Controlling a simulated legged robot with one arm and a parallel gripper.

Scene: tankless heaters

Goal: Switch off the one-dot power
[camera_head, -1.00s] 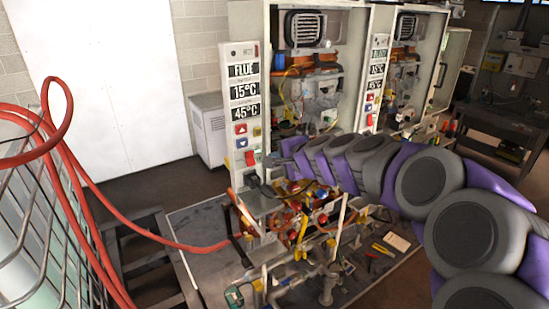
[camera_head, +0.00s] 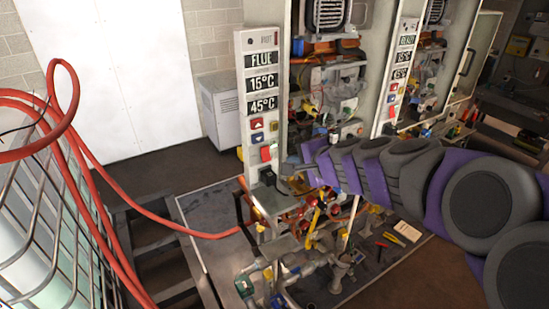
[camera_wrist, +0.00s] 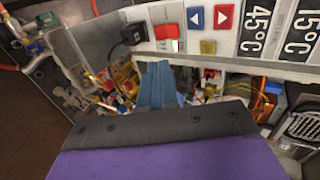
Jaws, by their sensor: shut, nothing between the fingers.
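The left heater's control panel (camera_head: 262,100) is an upright pale strip with FLUE, 15°C and 45°C displays, red and blue arrow buttons, and a red rocker switch (camera_head: 269,152) near its bottom. In the wrist view the panel lies sideways along the top, with the red switch (camera_wrist: 166,32) beside a black plug (camera_wrist: 131,34). My gripper (camera_wrist: 157,66) is shut and empty, its blue-grey fingers pointing at the panel's edge just below the switch in that view. I cannot tell whether they touch. No dot marks are legible.
A second heater panel (camera_head: 400,75) stands to the right. Pipes and valves (camera_head: 310,235) crowd the space below the heaters. A red hose (camera_head: 150,217) crosses at left beside a wire cage (camera_head: 45,215). Floor at the back left is clear.

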